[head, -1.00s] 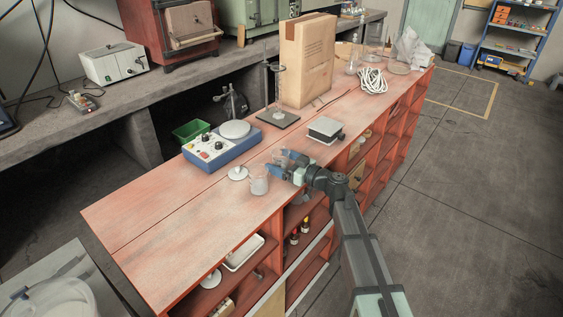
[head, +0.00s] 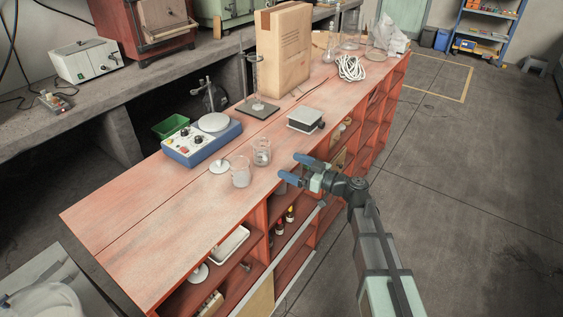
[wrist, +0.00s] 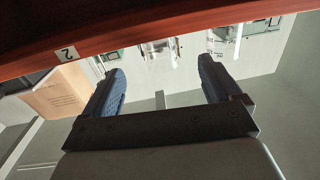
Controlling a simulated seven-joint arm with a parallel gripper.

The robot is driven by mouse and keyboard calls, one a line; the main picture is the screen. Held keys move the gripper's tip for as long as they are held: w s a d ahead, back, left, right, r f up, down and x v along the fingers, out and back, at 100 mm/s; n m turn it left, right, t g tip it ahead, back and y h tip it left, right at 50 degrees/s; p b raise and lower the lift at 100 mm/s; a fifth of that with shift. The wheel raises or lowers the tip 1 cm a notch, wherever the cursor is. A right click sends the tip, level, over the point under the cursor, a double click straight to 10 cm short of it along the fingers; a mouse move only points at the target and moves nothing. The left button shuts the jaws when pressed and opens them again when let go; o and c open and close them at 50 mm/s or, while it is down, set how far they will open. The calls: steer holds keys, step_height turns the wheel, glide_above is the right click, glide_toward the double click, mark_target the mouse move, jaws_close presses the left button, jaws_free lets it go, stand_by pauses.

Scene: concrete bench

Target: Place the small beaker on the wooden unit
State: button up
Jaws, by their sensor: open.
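Two clear glass beakers stand upright on the top of the red wooden unit (head: 150,215), near its front edge. The one closer to the camera (head: 241,172) and the one behind it (head: 262,151) look close in size; I cannot tell surely which is the small one. My gripper (head: 291,167) is open and empty, to the right of both beakers and apart from them, at the unit's front edge. In the upside-down wrist view, the fingers (wrist: 161,70) are spread, with blurred glassware (wrist: 160,50) beyond them.
A white round lid-like piece (head: 219,166) lies left of the beakers. Behind are a blue hotplate stirrer (head: 200,145) and a stand (head: 258,108). A small scale-like box (head: 305,120), cable coil (head: 351,68) and cardboard box (head: 285,50) stand farther along. The near left top is clear.

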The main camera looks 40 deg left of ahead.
steer(key=s+d+f+m+h, duration=0.4)
steer(key=d+f+m+h, duration=0.1)
steer(key=d+f, duration=1.05)
steer(key=s+d+f+m+h, duration=0.3)
steer(key=d+f+m+h, duration=0.15)
steer(key=d+f, duration=1.15)
steer(key=s+d+f+m+g+h, duration=0.2)
steer(key=s+d+f+m+h, duration=0.2)
steer(key=s+d+f, duration=0.6)
step_height(320, 180, down, 2)
steer(key=shift+s+d+f+m+g, duration=0.2)
steer(key=shift+s+d+m+g, duration=0.2)
steer(key=shift+s+m, duration=0.1)
steer(key=s+d+f+m+g+h, duration=0.1)
steer(key=s+d, duration=0.3)
steer(key=s, duration=0.1)
steer(key=s+d+f+m+g+h, duration=0.1)
steer(key=s+d+f+m+h, duration=0.1)
steer(key=s+d, duration=0.2)
steer(key=s+d+f+m+h, duration=0.1)
steer(key=s+d, duration=0.4)
steer(key=shift+s+d+f+g+h, duration=0.15)
steer(key=shift+s+d+g+h, duration=0.1)
steer(key=shift+s+d+g, duration=0.15)
steer(key=shift+w, duration=0.1)
